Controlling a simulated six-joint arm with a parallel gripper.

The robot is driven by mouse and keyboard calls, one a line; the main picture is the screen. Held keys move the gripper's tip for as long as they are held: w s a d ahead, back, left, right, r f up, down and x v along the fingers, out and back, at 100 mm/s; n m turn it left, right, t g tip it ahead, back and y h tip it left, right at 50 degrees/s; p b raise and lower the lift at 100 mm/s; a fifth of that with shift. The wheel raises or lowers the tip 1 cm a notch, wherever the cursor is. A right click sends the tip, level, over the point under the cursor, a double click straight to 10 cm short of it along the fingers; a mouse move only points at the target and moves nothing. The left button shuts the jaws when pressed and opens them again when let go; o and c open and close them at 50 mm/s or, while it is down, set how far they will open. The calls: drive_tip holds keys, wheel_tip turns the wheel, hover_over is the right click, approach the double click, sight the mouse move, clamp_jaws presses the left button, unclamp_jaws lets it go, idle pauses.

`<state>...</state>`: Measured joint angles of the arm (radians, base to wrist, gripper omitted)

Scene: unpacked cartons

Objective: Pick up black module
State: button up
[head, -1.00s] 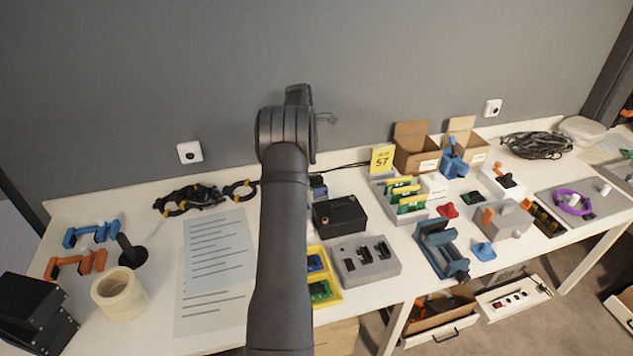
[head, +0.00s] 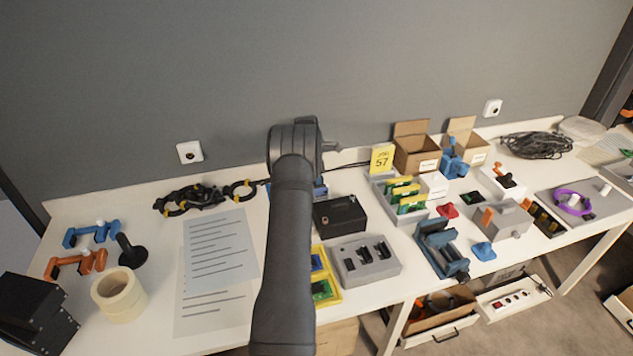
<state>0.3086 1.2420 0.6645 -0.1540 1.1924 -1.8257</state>
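My gripper (head: 331,147) is mostly hidden behind my own dark arm in the head view. Only a small part of it shows past the wrist, above the back of the table, and I cannot tell whether it is open or shut. A black box (head: 340,216) lies on the table to the right of my arm, below and apart from the visible gripper part. In front of it, a grey block (head: 385,268) carries small black pieces (head: 362,253) on its top. I cannot tell which of these is the black module.
A yellow tray (head: 333,296) with small boards lies beside my forearm, partly hidden. A grey rack (head: 408,217) with boards, a yellow sign (head: 382,158) and open cartons (head: 415,152) stand to the right. Papers (head: 218,255) and a tape roll (head: 119,296) are left. The grey wall is behind.

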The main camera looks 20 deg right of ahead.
drive_tip(key=shift+c, duration=0.2)
clamp_jaws()
drive_tip(key=shift+r, duration=0.1)
drive_tip(key=shift+r, duration=0.65)
wheel_tip(320, 180, up, 3)
drive_tip(key=shift+f, duration=0.1)
drive_tip(key=s+d+r, duration=0.6)
drive_tip(key=s+d, duration=0.1)
drive_tip(key=s, duration=0.2)
drive_tip(key=shift+d+r, duration=0.25)
drive_tip(key=shift+r, duration=0.15)
